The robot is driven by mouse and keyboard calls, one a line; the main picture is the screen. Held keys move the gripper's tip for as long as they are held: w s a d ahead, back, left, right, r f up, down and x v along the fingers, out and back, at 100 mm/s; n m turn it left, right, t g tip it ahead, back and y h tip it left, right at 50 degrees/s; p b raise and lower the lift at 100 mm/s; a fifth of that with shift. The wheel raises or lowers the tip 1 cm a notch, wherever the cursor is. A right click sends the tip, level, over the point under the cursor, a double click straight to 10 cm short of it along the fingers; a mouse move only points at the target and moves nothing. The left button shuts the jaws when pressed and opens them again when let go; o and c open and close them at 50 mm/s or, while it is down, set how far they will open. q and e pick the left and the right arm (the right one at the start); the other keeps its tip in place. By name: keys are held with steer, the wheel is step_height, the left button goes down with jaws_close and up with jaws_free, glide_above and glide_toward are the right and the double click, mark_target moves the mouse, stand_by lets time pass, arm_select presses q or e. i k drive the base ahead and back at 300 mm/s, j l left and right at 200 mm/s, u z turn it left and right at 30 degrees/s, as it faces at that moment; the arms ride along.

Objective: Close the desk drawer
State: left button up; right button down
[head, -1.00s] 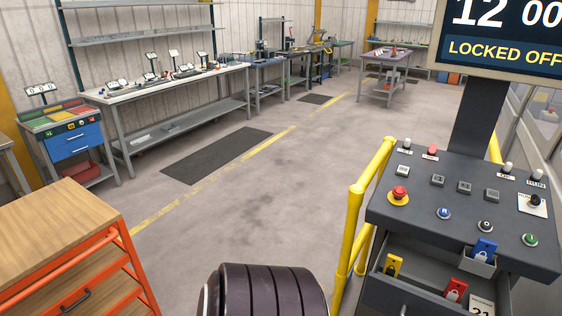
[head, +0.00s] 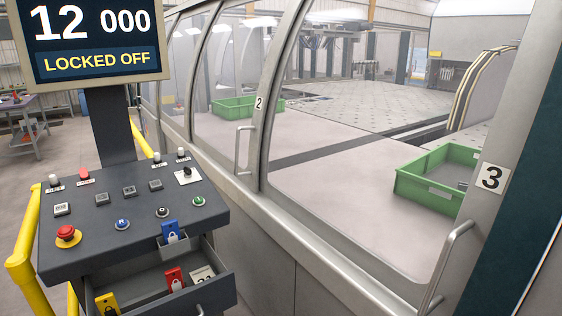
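The control desk (head: 110,238) stands at the left of the head view, with buttons, a red emergency stop (head: 67,235) and a screen (head: 95,40) reading LOCKED OFF. Its drawer (head: 222,276) below the sloped top is open, pulled out toward the front. Inside the drawer lie a yellow padlock (head: 107,305), a red padlock (head: 175,279) and a white numbered tag (head: 203,274). A blue padlock (head: 170,232) sits in a small holder above the drawer. Neither of my grippers shows in the view.
Yellow guard rails (head: 24,250) stand left of the desk. Green crates (head: 432,184) lie behind the glass.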

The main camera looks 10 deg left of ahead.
mark_target(139, 286)
steer(key=u, duration=1.25)
